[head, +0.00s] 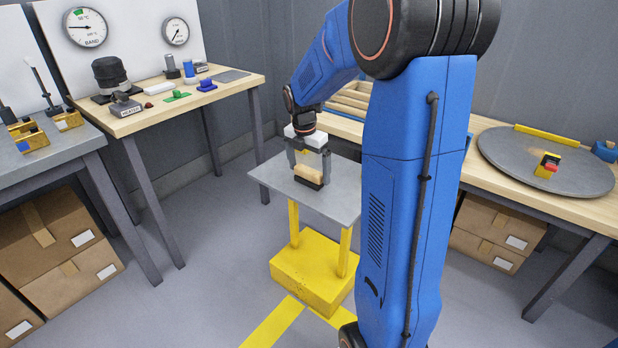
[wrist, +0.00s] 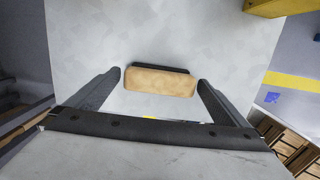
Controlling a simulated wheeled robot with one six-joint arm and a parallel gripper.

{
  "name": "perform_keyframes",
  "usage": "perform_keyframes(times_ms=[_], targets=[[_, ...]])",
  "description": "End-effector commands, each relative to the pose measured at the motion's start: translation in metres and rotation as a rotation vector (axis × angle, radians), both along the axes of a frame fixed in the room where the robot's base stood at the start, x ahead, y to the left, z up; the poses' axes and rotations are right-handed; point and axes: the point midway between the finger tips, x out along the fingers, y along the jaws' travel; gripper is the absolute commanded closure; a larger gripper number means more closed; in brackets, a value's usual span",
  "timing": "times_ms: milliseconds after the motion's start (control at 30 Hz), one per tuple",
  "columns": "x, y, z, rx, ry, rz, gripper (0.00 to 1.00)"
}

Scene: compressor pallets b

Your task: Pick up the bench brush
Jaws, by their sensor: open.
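The bench brush (head: 310,175) has a light wooden block on top and dark bristles below. It lies on a small grey stand top (head: 335,203) carried on yellow posts. In the wrist view the brush (wrist: 160,82) lies crosswise, a little beyond the fingertips. My gripper (head: 309,172) is above the stand with its fingers pointing down. In the wrist view my gripper (wrist: 160,79) is open, with one finger off each end of the brush and a gap at both sides. I cannot tell from these views whether the fingertips are level with the block.
A wooden bench (head: 140,118) with gauges and small parts stands at the left. Another bench at the right bears a round grey plate (head: 570,175) with a red and yellow switch. Cardboard boxes (head: 62,250) sit below the left table. The stand top around the brush is clear.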

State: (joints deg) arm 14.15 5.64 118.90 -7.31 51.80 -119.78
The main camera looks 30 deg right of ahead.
Motion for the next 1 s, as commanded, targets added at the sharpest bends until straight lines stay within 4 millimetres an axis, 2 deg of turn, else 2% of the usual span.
perform_keyframes(times_ms=[100,333,367,500,833,1000], targets=[[0.000,-0.001,-0.007,0.000,0.001,0.000,0.00],[0.000,-0.001,-0.008,0.000,0.000,0.000,0.00],[0.000,-0.001,-0.008,0.000,0.000,0.000,0.05],[0.000,-0.001,-0.008,0.000,0.000,0.000,0.38],[0.000,-0.001,-0.004,-0.001,-0.001,0.000,0.38],[0.001,-0.001,0.016,-0.001,-0.004,-0.001,0.38]])
